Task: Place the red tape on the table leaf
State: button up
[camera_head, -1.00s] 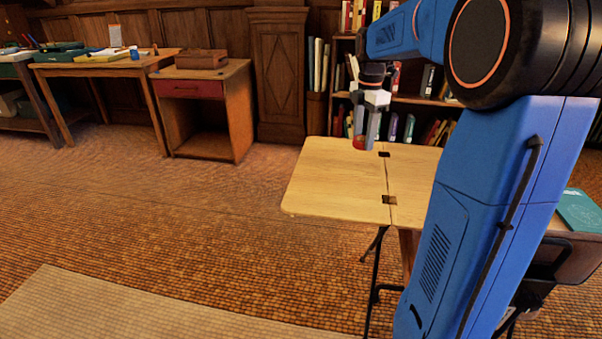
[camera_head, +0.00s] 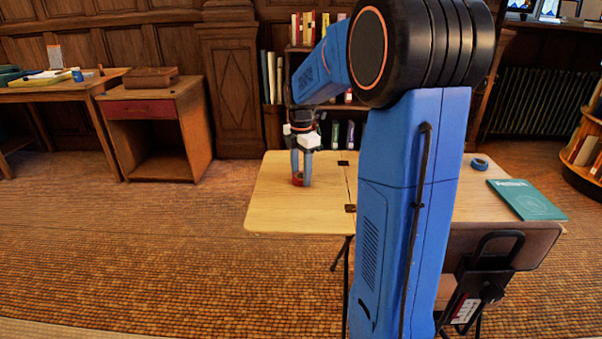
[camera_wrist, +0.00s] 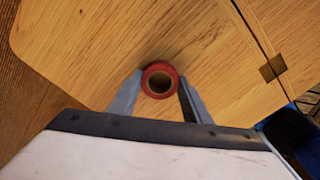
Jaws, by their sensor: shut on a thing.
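The red tape (camera_wrist: 147,73) is a small ring, seen from above in the wrist view between my fingertips. It also shows in the head view (camera_head: 297,182), low between the fingers. My gripper (camera_head: 301,172) points down over the left leaf of the table and is shut on the tape. The table leaf (camera_head: 270,205) is pale wood, joined to the rest of the table by dark hinges. The tape is at or just above the leaf; I cannot tell whether it touches. The leaf fills much of the wrist view (camera_wrist: 90,30).
A blue tape roll (camera_head: 480,164) and a green book (camera_head: 527,200) lie on the table's right part. My arm hides the table's middle. The leaf around the tape is clear.

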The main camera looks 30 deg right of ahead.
jog(key=o, duration=1)
jog(key=shift+f, duration=0.15)
jog(key=shift+o, duration=0.2)
notch_tip(320, 180, up, 12)
jog(key=s+a+m+t, duration=0.1)
jog(key=s+a+m, duration=0.45)
jog(key=s, duration=0.25)
jog(key=s+a+f+m+t, duration=0.1)
jog(key=s+a+f+m, duration=0.2)
jog(key=s, duration=0.4)
jog(key=s+a+f+m+t, duration=0.1)
jog(key=s+a+f+m, duration=0.2)
jog(key=s, duration=0.4)
jog(key=s+a+f+m+t, duration=0.1)
jog(key=s+a+f+m, duration=0.2)
jog(key=s+m, duration=0.4)
jog(key=shift+s+a+f+t, duration=0.25)
jog(key=shift+s+a+t, duration=0.15)
jog(key=shift+s+a, duration=0.25)
